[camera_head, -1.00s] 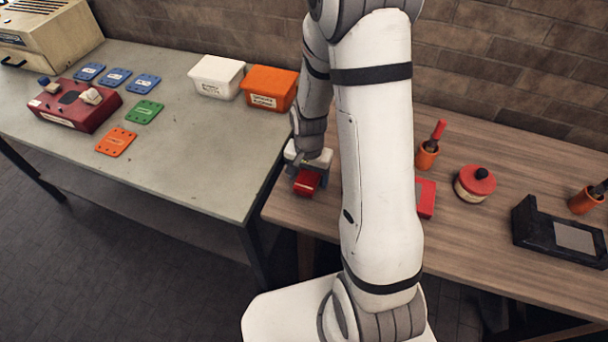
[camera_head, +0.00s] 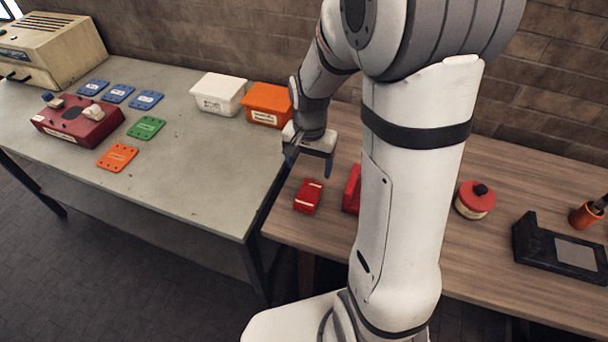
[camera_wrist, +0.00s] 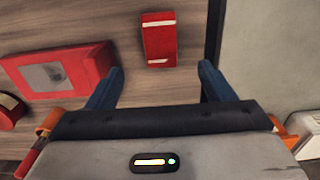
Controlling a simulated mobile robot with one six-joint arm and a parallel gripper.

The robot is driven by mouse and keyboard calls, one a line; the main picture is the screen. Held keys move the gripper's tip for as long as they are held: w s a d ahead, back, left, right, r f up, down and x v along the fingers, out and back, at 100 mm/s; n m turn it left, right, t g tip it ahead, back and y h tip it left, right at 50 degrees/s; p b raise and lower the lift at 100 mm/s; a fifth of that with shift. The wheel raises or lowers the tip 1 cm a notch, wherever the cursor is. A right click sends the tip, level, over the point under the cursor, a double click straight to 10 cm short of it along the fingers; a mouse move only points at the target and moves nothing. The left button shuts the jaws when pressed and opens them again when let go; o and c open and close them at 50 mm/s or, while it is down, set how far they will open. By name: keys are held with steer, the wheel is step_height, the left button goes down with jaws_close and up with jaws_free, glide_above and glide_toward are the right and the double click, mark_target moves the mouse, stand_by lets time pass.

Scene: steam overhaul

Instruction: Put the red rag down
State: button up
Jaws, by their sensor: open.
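The red rag (camera_head: 308,196) is a small folded red block with pale stripes. It lies on the wooden table near its left front edge. In the wrist view the rag (camera_wrist: 158,40) lies ahead of the fingertips, apart from them. My gripper (camera_head: 310,158) is open and empty, raised above the table just behind the rag. In the wrist view the two blue fingers of my gripper (camera_wrist: 158,84) are spread wide with nothing between them.
A red tray-like block (camera_wrist: 62,74) with a grey panel lies beside the rag; my arm partly hides it in the head view. A round red-lidded pot (camera_head: 474,200) and a black stand (camera_head: 560,246) are farther right. The grey table (camera_head: 190,180) adjoins on the left.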

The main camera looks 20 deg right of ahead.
steer(key=s+a+r+n+t, duration=0.1)
steer(key=s+r+n+t, duration=0.2)
steer(key=s+r+n, duration=0.4)
steer(key=s+r, duration=0.6)
steer(key=s, duration=0.1)
stand_by(0.8)
